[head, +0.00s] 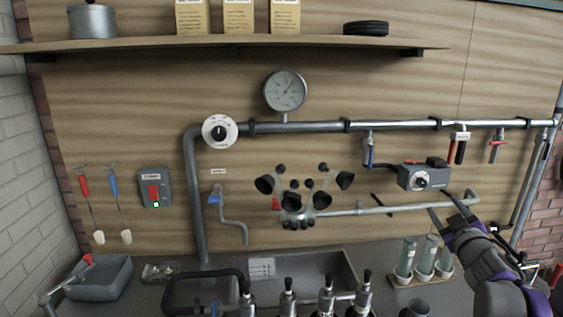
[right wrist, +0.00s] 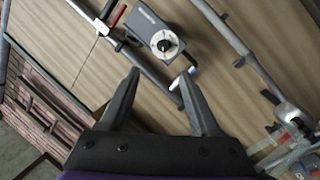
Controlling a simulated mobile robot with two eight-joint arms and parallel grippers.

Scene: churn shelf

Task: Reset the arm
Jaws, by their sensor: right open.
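My right gripper (head: 447,207) is at the right of the head view, in front of the wall below a grey control box with a white dial (head: 421,180). It is open and its fingers hold nothing. In the right wrist view the two dark fingers (right wrist: 158,85) stand apart, with the control box (right wrist: 158,38) beyond them at the top. My right forearm and purple-and-grey wrist come in from the lower right. My left gripper is not in view.
Pipes (head: 300,127) with valves and a round gauge (head: 284,90) run along the wooden wall. A rack of glass tubes (head: 425,278) stands on the counter below my right gripper. A sink (head: 330,262) is in the middle, and a shelf (head: 230,43) crosses the top.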

